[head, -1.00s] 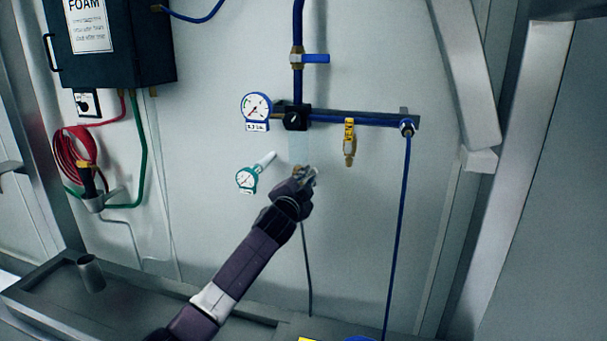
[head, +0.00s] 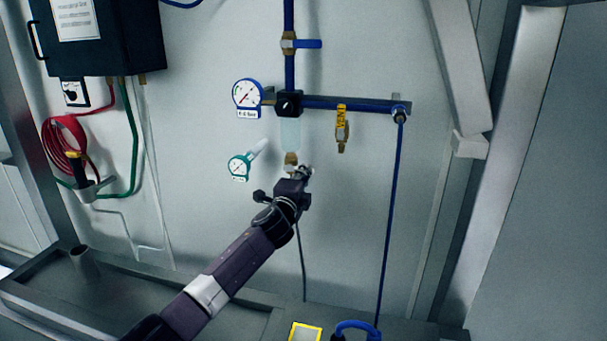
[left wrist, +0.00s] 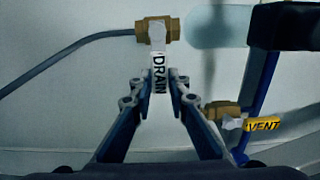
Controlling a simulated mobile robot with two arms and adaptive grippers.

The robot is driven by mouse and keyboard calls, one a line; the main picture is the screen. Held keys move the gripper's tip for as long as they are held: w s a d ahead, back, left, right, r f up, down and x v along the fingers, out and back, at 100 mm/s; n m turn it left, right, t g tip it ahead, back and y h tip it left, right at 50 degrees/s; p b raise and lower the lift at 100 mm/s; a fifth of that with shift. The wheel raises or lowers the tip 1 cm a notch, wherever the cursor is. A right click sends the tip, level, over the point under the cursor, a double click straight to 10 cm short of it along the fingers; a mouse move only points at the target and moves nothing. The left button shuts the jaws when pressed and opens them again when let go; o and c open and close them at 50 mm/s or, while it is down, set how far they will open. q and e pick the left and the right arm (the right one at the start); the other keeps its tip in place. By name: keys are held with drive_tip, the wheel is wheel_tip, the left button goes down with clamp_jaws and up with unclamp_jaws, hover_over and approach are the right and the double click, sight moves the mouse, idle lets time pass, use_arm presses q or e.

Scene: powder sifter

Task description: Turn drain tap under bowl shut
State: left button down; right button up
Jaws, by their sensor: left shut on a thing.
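The clear bowl (head: 290,133) hangs under the black regulator block (head: 289,103). The brass drain tap (head: 291,160) is right below it, partly covered by my left gripper (head: 303,173). In the left wrist view the bowl (left wrist: 215,27) lies sideways beside the tap (left wrist: 172,29). The tap's pale lever, with its DRAIN tag (left wrist: 158,72), points toward my gripper, crosswise to the line of bowl and hose. My left gripper (left wrist: 163,80) is shut on this lever's tagged end. My right gripper is in neither view.
A green-rimmed gauge (head: 241,166) is close left of the tap, and a blue-rimmed gauge (head: 248,96) is above it. The yellow-tagged vent tap (head: 342,128) hangs at the right. A grey hose (head: 302,265) runs down from the drain. A metal trough (head: 170,295) runs below.

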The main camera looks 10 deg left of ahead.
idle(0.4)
use_arm(q)
drive_tip(key=c, duration=1.8)
unclamp_jaws()
drive_tip(key=shift+c, duration=0.2)
drive_tip(key=shift+f, duration=0.1)
drive_tip(key=s, duration=1.2)
drive_tip(key=shift+a, duration=0.2)
